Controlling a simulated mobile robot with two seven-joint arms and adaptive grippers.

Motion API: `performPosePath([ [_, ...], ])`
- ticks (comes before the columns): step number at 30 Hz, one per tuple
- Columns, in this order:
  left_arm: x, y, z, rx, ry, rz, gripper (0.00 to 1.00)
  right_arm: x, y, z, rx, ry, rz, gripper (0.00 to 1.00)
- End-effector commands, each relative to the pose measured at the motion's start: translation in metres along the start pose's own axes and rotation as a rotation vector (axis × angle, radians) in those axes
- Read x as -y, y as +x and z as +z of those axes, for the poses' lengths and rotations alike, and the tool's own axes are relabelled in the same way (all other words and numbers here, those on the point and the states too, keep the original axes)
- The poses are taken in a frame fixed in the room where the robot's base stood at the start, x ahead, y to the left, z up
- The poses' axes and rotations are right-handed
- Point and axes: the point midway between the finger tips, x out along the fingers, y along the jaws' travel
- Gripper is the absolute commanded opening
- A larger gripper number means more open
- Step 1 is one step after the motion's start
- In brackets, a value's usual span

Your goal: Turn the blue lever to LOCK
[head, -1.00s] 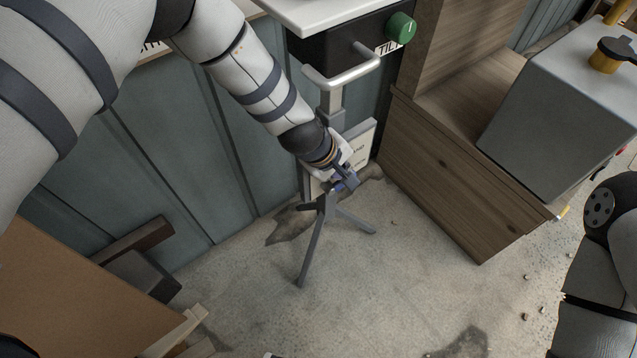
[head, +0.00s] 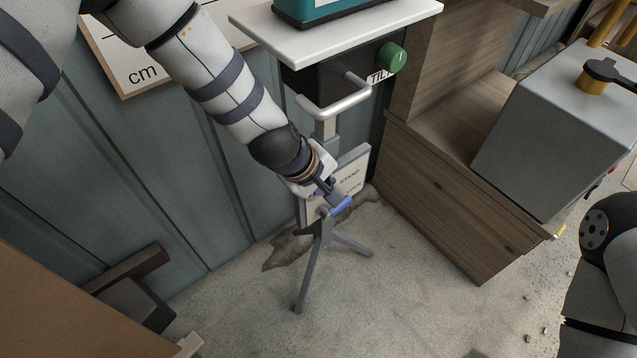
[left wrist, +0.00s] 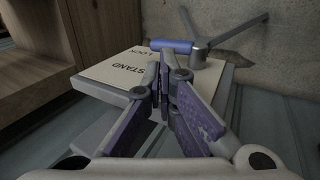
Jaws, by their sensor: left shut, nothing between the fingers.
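The blue lever (head: 341,206) is a short bar on the grey tripod stand (head: 317,240), just above where its legs spread. It also shows in the left wrist view (left wrist: 171,45), lying crosswise just beyond my fingertips. My left gripper (head: 333,194) is shut and empty, with its tips close to the lever; I cannot tell whether they touch it. In the left wrist view my left gripper (left wrist: 166,72) points at the lever's underside in the picture. A pale label plate (head: 350,178) behind reads STAND, and LOCK (left wrist: 130,53) shows near the lever. My right gripper is out of view.
A white tabletop (head: 330,35) with a bent grey handle (head: 335,105) and a green TILT knob (head: 391,57) stands above. A wooden cabinet (head: 470,205) is to the right, a brown panel (head: 70,310) at lower left. The floor before the stand is clear.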

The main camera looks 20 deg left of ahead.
Motion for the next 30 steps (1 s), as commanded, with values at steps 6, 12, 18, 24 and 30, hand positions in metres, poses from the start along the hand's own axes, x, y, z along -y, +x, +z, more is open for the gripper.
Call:
performPosePath([
  [6, -0.001, -0.041, 0.000, -0.001, 0.001, 0.001, 0.00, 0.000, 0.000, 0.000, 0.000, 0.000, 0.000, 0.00],
  [12, 0.000, -0.053, 0.000, -0.001, 0.000, 0.000, 0.00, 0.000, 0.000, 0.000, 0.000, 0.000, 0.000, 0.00],
  [18, 0.000, -0.053, 0.000, 0.000, 0.000, 0.000, 0.00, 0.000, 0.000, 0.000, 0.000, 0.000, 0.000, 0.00],
  [24, 0.000, -0.053, 0.000, 0.000, 0.000, -0.001, 0.00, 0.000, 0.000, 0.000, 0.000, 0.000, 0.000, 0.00],
  [30, 0.075, -0.052, 0.021, 0.020, 0.136, -0.139, 0.00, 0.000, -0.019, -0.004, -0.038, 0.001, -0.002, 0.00],
])
